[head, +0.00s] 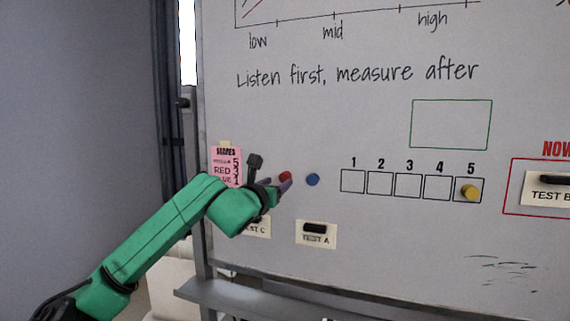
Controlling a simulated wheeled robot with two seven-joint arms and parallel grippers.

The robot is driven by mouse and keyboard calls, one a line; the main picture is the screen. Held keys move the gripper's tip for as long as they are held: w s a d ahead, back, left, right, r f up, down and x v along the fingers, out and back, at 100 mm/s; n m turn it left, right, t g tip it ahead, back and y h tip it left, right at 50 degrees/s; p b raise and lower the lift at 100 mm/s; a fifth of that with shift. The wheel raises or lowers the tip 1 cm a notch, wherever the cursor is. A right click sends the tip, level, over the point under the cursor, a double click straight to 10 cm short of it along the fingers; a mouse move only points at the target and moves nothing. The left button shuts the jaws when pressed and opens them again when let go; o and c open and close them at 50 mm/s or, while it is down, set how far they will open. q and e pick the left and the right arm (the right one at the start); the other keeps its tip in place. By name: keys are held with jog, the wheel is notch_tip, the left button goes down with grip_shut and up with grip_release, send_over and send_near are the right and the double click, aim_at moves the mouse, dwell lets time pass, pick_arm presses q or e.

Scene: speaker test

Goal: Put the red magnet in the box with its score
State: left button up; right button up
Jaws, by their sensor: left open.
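The red magnet (285,176) is on the whiteboard, left of the blue magnet (312,180). My left gripper (279,184) is open at the red magnet, its fingertips close to it; I cannot tell whether they touch. A pink score note (227,166) behind the gripper shows 5, 3 and 1 in a column, with RED beside the 3; part of its text is too small to read. A row of boxes numbered 1 to 5 is to the right. Box 3 (408,185) is empty. The yellow magnet (470,192) is in box 5. My right gripper is not in view.
Test A (316,233) and Test C (257,228) labels are below the magnets, Test C partly covered by my arm. A Test B label (550,190) sits in a red frame at right. A tray ledge (245,297) runs along the board's bottom.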

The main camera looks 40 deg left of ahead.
aim_at(284, 178)
pick_arm(q)
jog(key=p+x, duration=0.2)
jog(key=x, duration=0.1)
jog(key=shift+w+r, duration=0.2)
jog(key=shift+w+a+f, duration=0.2)
jog(key=shift+w+f, duration=0.1)
jog(key=shift+w, duration=0.3)
jog(key=shift+s+r, duration=0.1)
jog(key=shift+s, duration=0.1)
jog(key=c, duration=0.9)
jog(key=shift+b, duration=0.35)
grip_shut()
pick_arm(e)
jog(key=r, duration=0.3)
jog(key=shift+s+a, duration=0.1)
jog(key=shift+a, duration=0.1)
